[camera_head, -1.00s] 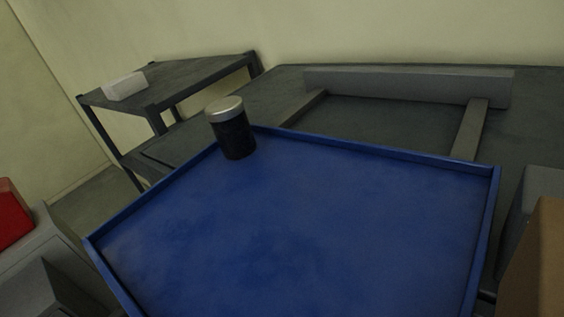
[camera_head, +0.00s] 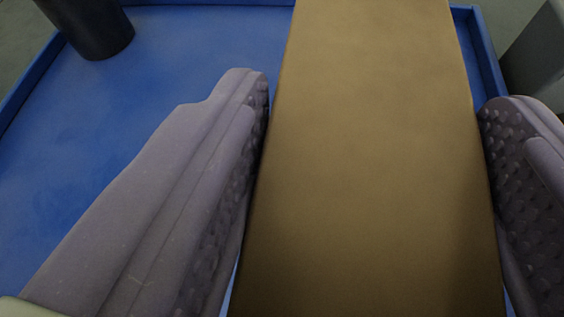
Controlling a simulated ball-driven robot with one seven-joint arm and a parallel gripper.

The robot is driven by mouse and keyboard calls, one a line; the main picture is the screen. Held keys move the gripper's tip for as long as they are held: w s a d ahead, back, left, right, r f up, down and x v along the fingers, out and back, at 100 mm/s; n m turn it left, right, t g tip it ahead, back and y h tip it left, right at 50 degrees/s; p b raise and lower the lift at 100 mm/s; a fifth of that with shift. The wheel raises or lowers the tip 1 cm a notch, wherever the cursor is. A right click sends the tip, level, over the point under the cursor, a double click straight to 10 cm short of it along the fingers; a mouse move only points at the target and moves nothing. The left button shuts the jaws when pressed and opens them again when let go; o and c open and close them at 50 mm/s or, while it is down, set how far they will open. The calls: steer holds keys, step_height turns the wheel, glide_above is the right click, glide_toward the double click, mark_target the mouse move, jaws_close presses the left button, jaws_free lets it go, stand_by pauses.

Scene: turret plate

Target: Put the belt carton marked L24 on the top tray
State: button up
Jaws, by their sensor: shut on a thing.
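A plain brown carton (camera_head: 375,160) fills the middle right of the view, between the two grey, bumpy fingers of my gripper (camera_head: 375,130). My gripper is shut on its sides. No L24 mark shows on the face that I see. The blue tray (camera_head: 190,60) lies beyond and below the carton. The carton covers part of the tray. I cannot tell whether the carton touches the tray floor.
A dark cylindrical canister (camera_head: 92,25) stands in the tray's far left corner, its top cut off by the picture. The tray floor between it and my left finger is clear. A grey block (camera_head: 540,65) stands outside the tray at the right.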

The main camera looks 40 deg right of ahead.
steer(key=shift+w+f, duration=0.1)
steer(key=shift+f, duration=0.85)
steer(key=shift+s, duration=0.2)
steer(key=shift+w+f, duration=0.1)
steer(key=shift+f, duration=0.1)
steer(key=o, duration=1.3)
steer(key=shift+c, duration=0.2)
